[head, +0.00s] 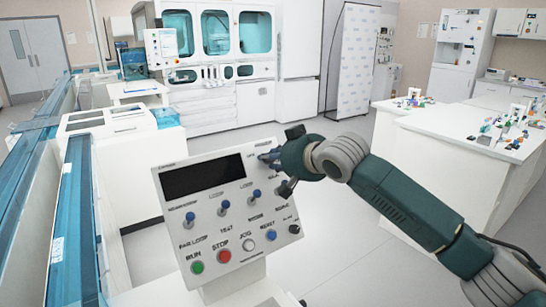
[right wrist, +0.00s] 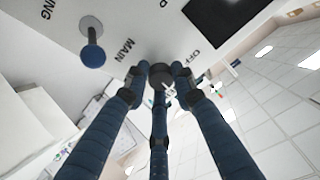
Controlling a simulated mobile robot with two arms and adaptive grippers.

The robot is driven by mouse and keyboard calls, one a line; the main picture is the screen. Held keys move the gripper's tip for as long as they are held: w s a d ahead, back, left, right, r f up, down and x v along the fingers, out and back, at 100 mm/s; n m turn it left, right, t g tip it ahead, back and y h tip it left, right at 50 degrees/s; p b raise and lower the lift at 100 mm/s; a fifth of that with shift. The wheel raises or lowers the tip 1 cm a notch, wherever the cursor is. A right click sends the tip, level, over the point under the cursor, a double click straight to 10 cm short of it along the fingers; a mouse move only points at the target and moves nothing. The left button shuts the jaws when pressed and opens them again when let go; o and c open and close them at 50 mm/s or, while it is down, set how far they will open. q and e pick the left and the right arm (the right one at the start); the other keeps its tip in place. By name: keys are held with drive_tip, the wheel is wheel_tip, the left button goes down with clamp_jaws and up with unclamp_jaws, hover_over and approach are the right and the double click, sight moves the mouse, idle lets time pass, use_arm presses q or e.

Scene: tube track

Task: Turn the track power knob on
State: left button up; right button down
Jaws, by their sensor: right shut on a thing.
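The white control panel (head: 228,205) stands tilted in the middle of the head view, with a dark screen (head: 203,176) at its upper left. My right gripper (head: 268,157) reaches in from the right to the panel's upper right corner. In the right wrist view its three blue fingers (right wrist: 160,78) close around a dark round knob (right wrist: 160,72), between the printed words MAIN and OFF. The fingers cover much of the knob, and I cannot tell which way it points. My left gripper is not in view.
Blue-capped toggles (head: 223,207) and a row of buttons, including a green one (head: 197,267) and a red one (head: 224,256), sit below the screen. A blue toggle (right wrist: 93,55) stands beside my fingers. Blue-covered tracks (head: 72,215) run along the left. A white bench (head: 445,125) stands at right.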

drive_tip(key=m+p, duration=0.1)
drive_tip(key=m, duration=0.1)
drive_tip(key=r+m+p, duration=0.1)
drive_tip(key=shift+m+h+p, duration=0.3)
drive_tip(key=shift+m+p, duration=0.05)
drive_tip(key=shift+m, duration=0.05)
drive_tip(key=m+p, duration=0.6)
drive_tip(key=p, duration=0.1)
drive_tip(key=m+h+p, duration=0.1)
drive_tip(key=m+p, duration=0.5)
drive_tip(key=p, duration=0.2)
drive_tip(key=shift+w+r+h, duration=0.1)
drive_tip(key=shift+r+h, duration=0.05)
drive_tip(key=shift+h, duration=0.15)
drive_tip(key=shift+f+m+g+p, duration=0.2)
drive_tip(key=shift+m+g+p, duration=0.1)
drive_tip(key=shift+m+p, duration=0.6)
drive_tip(key=c, duration=1.7)
unclamp_jaws()
drive_tip(key=shift+o, duration=1.2)
drive_tip(key=shift+d+f, duration=0.1)
drive_tip(key=shift+f, duration=0.15)
